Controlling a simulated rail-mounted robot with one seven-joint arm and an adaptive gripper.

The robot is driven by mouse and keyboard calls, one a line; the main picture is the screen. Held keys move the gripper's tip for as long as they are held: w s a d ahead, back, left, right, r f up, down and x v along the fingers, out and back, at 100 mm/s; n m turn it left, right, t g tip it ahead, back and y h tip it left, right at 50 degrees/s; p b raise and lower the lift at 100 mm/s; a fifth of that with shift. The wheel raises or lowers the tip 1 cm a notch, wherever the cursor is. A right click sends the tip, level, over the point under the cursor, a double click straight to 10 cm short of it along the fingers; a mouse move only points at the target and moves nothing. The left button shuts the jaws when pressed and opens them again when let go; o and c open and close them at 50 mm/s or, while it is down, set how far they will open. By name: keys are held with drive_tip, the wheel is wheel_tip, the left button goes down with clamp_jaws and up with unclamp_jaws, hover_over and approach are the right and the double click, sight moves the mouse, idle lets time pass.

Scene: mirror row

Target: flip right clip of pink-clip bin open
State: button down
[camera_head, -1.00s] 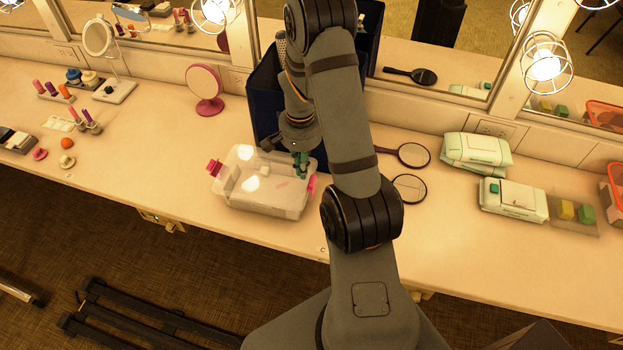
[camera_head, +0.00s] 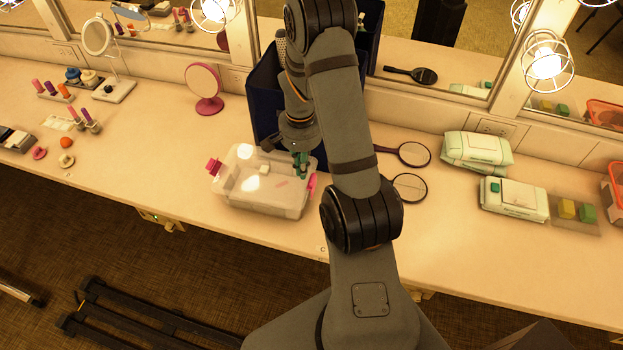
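The pink-clip bin (camera_head: 262,205) is a clear, lidded box on the counter, left of my arm. Its left pink clip (camera_head: 214,166) sticks out and up from the bin's left end. Its right pink clip (camera_head: 312,182) shows at the right end, close to my arm. My gripper (camera_head: 301,172) points down over the right part of the bin, just left of the right clip. The fingertips are small and teal here, and I cannot tell whether they are open or touching the clip.
A dark blue open box (camera_head: 262,105) stands right behind the bin. Two hand mirrors (camera_head: 409,188) (camera_head: 414,154) lie right of my arm, with wipe packs (camera_head: 513,198) beyond. A pink round mirror (camera_head: 204,84) stands at the back left.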

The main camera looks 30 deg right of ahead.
sight(311, 180)
drive_tip(key=shift+f+b, duration=1.4)
drive_tip(key=shift+f, duration=0.05)
drive_tip(key=shift+s+d, duration=0.1)
drive_tip(key=shift+s, duration=0.05)
drive_tip(key=shift+s+d+f+b, duration=0.15)
drive_tip(key=shift+s+d+b, duration=0.15)
drive_tip(key=shift+s, duration=0.2)
drive_tip(key=shift+s+d+f+b, duration=0.15)
drive_tip(key=shift+s+d, duration=0.1)
drive_tip(key=shift+s, duration=0.2)
drive_tip(key=shift+s+d+b, duration=0.9)
drive_tip(key=shift+s+d, duration=0.7)
drive_tip(key=shift+d, duration=0.2)
drive_tip(key=shift+w+a+r+p, duration=0.1)
drive_tip(key=shift+w+r+p, duration=0.05)
drive_tip(key=shift+r+p, duration=0.7)
drive_tip(key=shift+w+a+r+p, duration=0.1)
drive_tip(key=shift+w+r+p, duration=0.05)
drive_tip(key=shift+r+p, duration=0.65)
drive_tip(key=shift+w+r+p, duration=0.15)
drive_tip(key=shift+r+p, duration=0.5)
drive_tip(key=shift+r, duration=0.35)
